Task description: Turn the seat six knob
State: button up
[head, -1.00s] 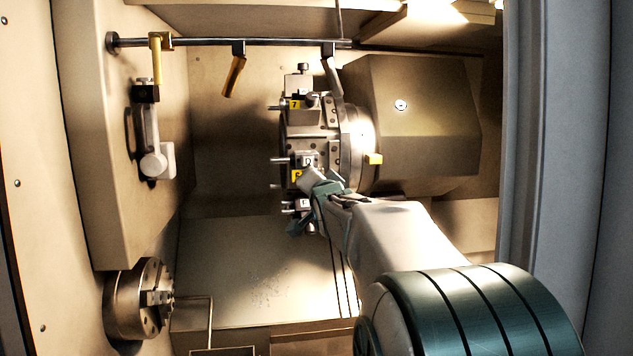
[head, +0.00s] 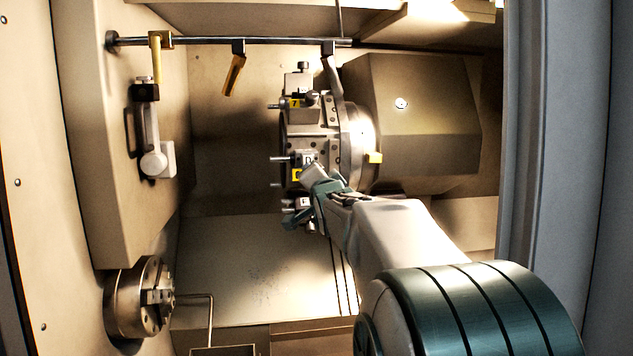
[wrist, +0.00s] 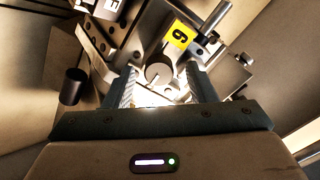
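In the wrist view, a round grey slotted knob (wrist: 158,73) sits on a metal tool block beside a yellow label (wrist: 180,35), whose digit looks like a turned-over 6. My gripper (wrist: 165,86) is open, with one finger on each side of the knob in the picture and gaps between. I cannot tell how deep the knob lies between the fingers. In the head view, my gripper (head: 302,198) is at the lower left of the turret (head: 362,138). It hides the knob and part of a yellow label (head: 296,175).
A seat with a yellow 7 label (head: 295,103) is above my gripper. A rail (head: 220,42) with hanging handles crosses the top. A chuck (head: 135,300) is at lower left. A large housing (head: 420,130) stands right of the turret. Dark cylinder (wrist: 73,86) sits left of my gripper.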

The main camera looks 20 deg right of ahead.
jog(key=b+v, duration=0.4)
jog(key=v, duration=0.9)
jog(key=shift+s+b, duration=0.4)
jog(key=shift+a, duration=0.1)
jog(key=s+a+f+n+g+y, duration=0.2)
jog(key=a+f+n+g, duration=0.15)
jog(key=f, duration=0.55)
jog(key=s+a+f+n+g+y, duration=0.1)
jog(key=s+a+f+n+g, duration=0.25)
jog(key=f, duration=0.55)
jog(key=s+a+f+n+g+y, duration=0.1)
jog(key=s+a+f+n+g, duration=0.2)
jog(key=s+f, duration=0.4)
jog(key=s+a+f+n+g+y, duration=0.1)
jog(key=s+a+f+n+g, duration=0.2)
jog(key=s+f, duration=0.4)
jog(key=shift+a+f+g, duration=0.6)
jog(key=shift+f+g, duration=0.1)
jog(key=shift+f, duration=0.25)
jog(key=shift+s, duration=0.1)
